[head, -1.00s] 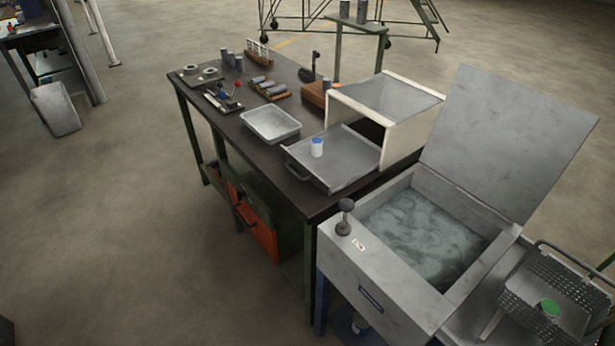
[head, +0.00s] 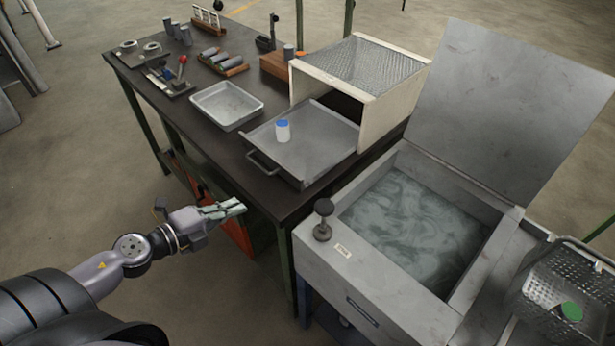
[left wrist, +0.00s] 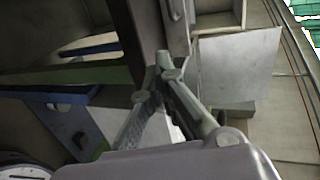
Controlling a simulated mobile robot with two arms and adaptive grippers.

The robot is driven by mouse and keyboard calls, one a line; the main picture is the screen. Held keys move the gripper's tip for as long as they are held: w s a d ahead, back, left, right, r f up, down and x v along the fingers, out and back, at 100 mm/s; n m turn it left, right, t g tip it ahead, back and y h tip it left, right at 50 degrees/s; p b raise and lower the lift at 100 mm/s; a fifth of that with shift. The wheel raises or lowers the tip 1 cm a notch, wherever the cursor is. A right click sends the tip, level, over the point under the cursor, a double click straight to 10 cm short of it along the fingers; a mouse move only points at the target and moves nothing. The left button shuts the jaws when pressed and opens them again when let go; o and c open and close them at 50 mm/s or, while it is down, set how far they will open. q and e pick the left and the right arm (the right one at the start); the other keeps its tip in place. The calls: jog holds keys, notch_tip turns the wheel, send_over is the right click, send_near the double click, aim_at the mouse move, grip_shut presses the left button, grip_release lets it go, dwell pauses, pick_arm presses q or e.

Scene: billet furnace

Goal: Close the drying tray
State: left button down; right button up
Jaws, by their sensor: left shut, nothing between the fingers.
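The drying tray (head: 320,140) is a grey metal tray pulled out toward the front of a cream box housing (head: 378,122) with a mesh top. Its dark handle (head: 264,165) is on the front left edge. A small white bottle with a blue cap (head: 282,131) stands upright on the tray. My left gripper (head: 238,206) is shut and empty, in front of the table's edge and nearer to me than the handle. It also shows in the left wrist view (left wrist: 185,85). My right gripper is not in view.
A washing tank (head: 410,230) with its lid (head: 500,110) raised and a black knob (head: 323,215) stands right of the table. A perforated basket (head: 555,290) is at the far right. A shallow pan (head: 227,103) lies left of the tray. Open floor lies to the left.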

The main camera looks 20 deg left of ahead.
pick_arm(q)
jog(key=p, duration=0.4)
send_near(290, 181)
jog(key=shift+m, duration=0.3)
jog(key=x, duration=0.5)
jog(key=shift+f, duration=0.1)
jog(key=shift+p+x, duration=0.35)
jog(key=shift+x, duration=0.45)
